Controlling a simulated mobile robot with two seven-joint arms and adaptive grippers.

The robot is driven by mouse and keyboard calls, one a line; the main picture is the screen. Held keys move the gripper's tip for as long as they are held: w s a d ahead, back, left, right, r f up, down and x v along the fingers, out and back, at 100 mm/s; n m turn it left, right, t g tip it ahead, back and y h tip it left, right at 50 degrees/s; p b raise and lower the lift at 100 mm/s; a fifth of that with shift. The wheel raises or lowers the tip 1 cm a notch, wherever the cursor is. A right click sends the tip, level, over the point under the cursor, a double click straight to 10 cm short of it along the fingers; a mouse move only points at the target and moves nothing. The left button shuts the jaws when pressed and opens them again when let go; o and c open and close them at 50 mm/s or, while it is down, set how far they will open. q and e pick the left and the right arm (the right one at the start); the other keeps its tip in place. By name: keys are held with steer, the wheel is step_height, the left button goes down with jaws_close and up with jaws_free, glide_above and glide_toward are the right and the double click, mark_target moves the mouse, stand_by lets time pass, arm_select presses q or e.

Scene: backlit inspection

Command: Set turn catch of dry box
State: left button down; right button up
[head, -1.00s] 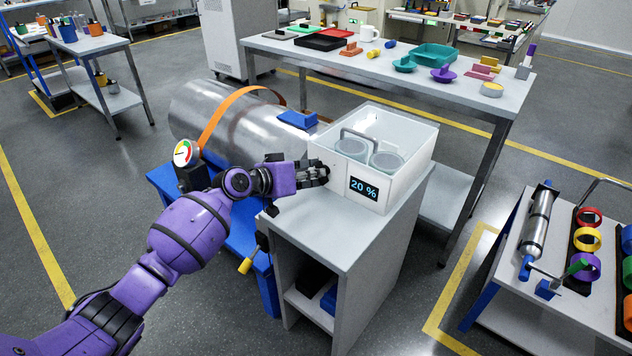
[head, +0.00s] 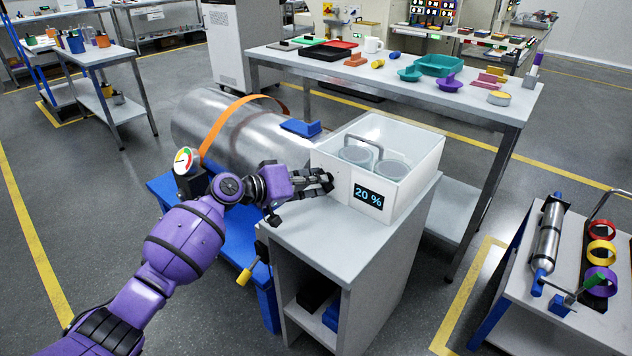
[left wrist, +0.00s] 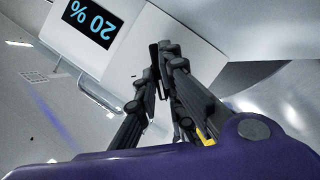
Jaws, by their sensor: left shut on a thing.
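The dry box (head: 408,188) is a white, open-topped box on a grey cabinet, with a "20 %" display (head: 368,195) on its front. It also shows in the left wrist view (left wrist: 150,35), where the display appears upside down. My left gripper (head: 327,181) is at the front wall, left of the display. Its fingers are closed together at the wall in the left wrist view (left wrist: 165,52). It is shut on the turn catch, which the fingers mostly hide, so its angle cannot be told. My right gripper is not in view.
Two round canisters (head: 391,168) and a metal handle (head: 362,136) are inside the box. A metal cylinder (head: 235,130) with an orange strap lies behind my left arm. The grey cabinet top (head: 345,238) is bare in front. A workbench (head: 480,108) stands behind.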

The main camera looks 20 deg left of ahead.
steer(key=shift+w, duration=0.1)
arm_select(q)
steer(key=c, duration=1.9)
jaws_free()
steer(key=shift+o, duration=0.2)
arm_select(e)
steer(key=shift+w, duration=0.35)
arm_select(q)
steer(key=shift+s+a, duration=0.2)
steer(key=v, duration=1.1)
steer(key=shift+r, duration=0.25)
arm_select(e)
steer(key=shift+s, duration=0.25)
arm_select(q)
steer(key=shift+s+a, duration=0.15)
steer(key=shift+a, duration=0.05)
